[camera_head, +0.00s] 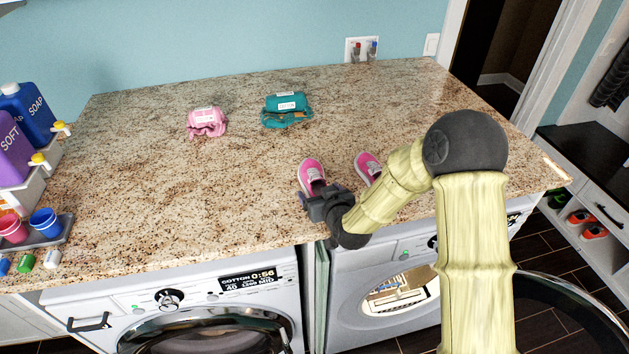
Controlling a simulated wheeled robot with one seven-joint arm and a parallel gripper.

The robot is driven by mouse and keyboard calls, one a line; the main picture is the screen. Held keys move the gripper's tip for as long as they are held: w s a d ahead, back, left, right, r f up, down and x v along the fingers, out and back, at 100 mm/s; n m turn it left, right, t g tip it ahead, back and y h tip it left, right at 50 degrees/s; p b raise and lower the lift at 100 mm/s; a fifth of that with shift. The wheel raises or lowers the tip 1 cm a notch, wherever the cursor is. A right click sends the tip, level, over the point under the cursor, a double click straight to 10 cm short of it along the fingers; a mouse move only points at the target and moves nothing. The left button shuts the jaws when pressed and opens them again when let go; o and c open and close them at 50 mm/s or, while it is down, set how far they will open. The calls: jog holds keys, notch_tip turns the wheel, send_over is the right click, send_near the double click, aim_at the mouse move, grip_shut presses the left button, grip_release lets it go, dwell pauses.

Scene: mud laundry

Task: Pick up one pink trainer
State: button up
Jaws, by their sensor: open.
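Two pink trainers with pale laces stand on the speckled granite counter (240,175). The left pink trainer (311,172) is directly behind my gripper, which hides its near part. The right pink trainer (368,166) is a little to the right, partly hidden by my forearm. My gripper (314,194) is dark and open, at the near end of the left trainer. I cannot tell whether its fingers touch the shoe or stand around it.
A folded pink cloth (207,121) and a teal cloth (287,110) with labels lie farther back. Soap bottles (30,115) and cups (45,222) crowd the left end. Washing machines (180,300) stand under the counter. The counter's middle left is clear.

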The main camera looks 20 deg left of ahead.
jog(key=c, duration=1.1)
notch_tip(320, 180, up, 10)
jog(key=b, duration=0.3)
dwell(0.4)
